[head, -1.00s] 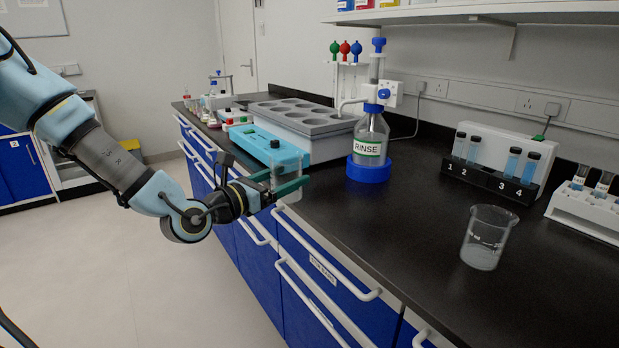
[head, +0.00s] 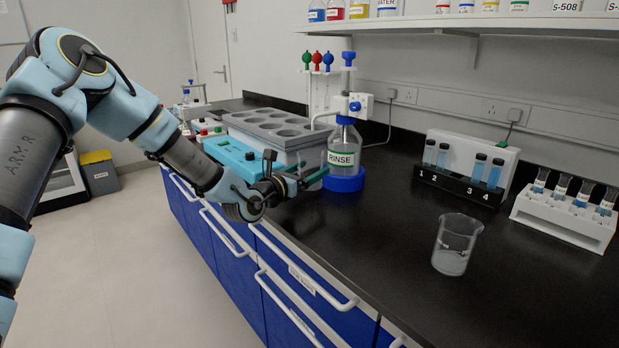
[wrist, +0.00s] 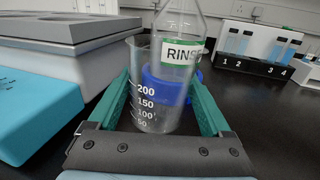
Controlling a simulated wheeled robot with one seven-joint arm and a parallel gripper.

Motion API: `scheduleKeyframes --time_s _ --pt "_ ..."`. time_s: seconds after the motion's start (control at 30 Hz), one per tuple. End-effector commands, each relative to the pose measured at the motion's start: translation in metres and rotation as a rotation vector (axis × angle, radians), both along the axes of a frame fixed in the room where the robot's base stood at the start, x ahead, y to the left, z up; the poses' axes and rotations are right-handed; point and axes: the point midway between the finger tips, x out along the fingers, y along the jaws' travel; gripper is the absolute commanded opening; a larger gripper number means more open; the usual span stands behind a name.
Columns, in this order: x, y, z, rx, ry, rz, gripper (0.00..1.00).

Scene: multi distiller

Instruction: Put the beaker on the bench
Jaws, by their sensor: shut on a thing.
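My gripper (head: 306,180) is shut on a clear glass beaker (wrist: 150,100), with one green finger on each side of it in the wrist view. The beaker is upright, looks empty and carries white volume marks. In the head view my gripper is over the front part of the black bench (head: 375,240), in front of the rinse bottle, and the held beaker is hard to make out. I cannot tell whether its base touches the bench. A second beaker (head: 455,245) stands on the bench to the right.
The rinse bottle (head: 344,150) in its blue base stands just behind the beaker. A grey block with round wells (head: 275,125) and a teal unit (head: 235,158) are to the left. A numbered vial rack (head: 460,185) and a white rack (head: 565,220) stand right. The bench between is clear.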

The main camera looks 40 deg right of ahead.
Motion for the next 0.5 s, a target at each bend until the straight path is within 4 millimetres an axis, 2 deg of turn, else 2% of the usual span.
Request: scheduleKeyframes --time_s 0.2,0.5 --pt "-0.001 0.0 -0.026 0.001 0.001 -0.002 0.24" --pt "-0.001 0.0 -0.029 0.0 0.001 -0.001 0.24"
